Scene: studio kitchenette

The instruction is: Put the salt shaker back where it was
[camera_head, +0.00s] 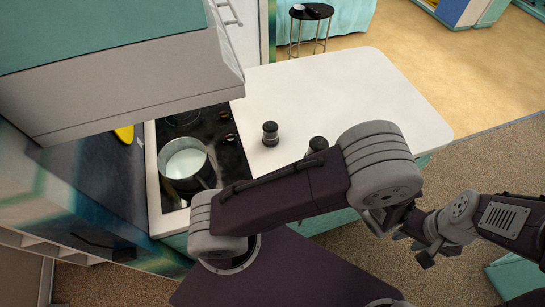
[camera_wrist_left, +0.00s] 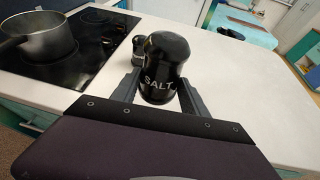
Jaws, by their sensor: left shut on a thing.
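The black salt shaker (camera_wrist_left: 165,65), with SALT lettered on it, stands upright between the two fingers of my left gripper (camera_wrist_left: 158,92) in the left wrist view. The gripper is shut on it. In the head view the top of the salt shaker (camera_head: 318,143) shows over my left arm, which hides the left gripper. I cannot tell whether its base touches the counter. A second, similar dark shaker (camera_head: 270,133) stands on the white counter (camera_head: 330,90) to its left. It also shows behind the salt shaker in the left wrist view (camera_wrist_left: 139,48). My right gripper (camera_head: 425,258) is low at the right, away from the counter.
A black cooktop (camera_head: 232,158) with a pot (camera_head: 188,165) lies left of the shakers. A range hood (camera_head: 130,85) overhangs it. The counter is clear behind and right of the shakers. A small round black table (camera_head: 311,12) stands on the far floor.

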